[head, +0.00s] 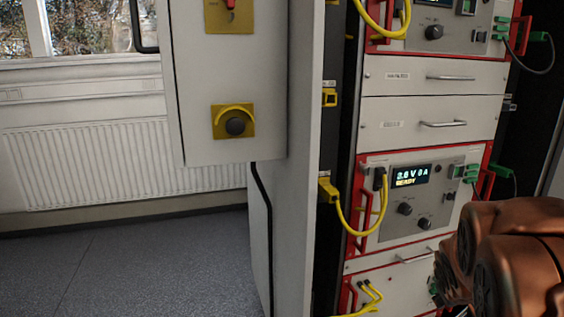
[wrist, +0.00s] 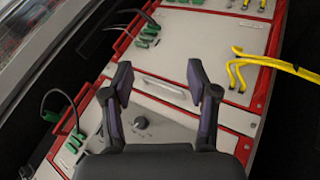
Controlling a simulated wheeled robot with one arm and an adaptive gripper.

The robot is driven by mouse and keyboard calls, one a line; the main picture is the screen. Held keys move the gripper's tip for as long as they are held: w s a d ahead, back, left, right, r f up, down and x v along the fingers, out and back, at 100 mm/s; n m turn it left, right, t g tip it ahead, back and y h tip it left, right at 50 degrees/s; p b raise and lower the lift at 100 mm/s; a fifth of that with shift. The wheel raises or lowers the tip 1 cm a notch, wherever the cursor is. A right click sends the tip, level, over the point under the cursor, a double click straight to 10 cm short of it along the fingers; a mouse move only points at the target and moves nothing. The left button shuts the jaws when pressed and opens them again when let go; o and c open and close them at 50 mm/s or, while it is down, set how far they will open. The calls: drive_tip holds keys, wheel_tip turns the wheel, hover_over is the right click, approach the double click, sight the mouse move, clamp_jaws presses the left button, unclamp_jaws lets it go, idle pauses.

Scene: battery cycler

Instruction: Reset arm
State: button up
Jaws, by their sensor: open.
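My gripper (wrist: 160,88) shows in the wrist view with its two dark fingers spread apart. Nothing is held between them. Beyond the fingers is the battery cycler rack, with a drawer handle (wrist: 165,86) and a dark knob (wrist: 141,122) seen past the fingertips. In the head view my copper-brown arm fills the lower right corner, and the gripper itself is not seen there.
A grey cabinet (head: 195,80) with a yellow-plated rotary switch (head: 234,121) stands left of the rack. Yellow cables (head: 361,232) and green connectors (head: 466,171) stick out from the modules. Grey floor (head: 150,262) is clear at the lower left, before a radiator (head: 90,160).

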drive_tip(key=s+a+f+m+g+y, duration=0.15)
drive_tip(key=s+a+g+y, duration=0.5)
drive_tip(key=s+a, duration=1.8)
wheel_tip(320, 180, up, 24)
drive_tip(key=s+d+g+h+p, duration=0.1)
drive_tip(key=s+p, duration=0.1)
drive_tip(key=p, duration=2.1)
drive_tip(key=shift+s, duration=0.1)
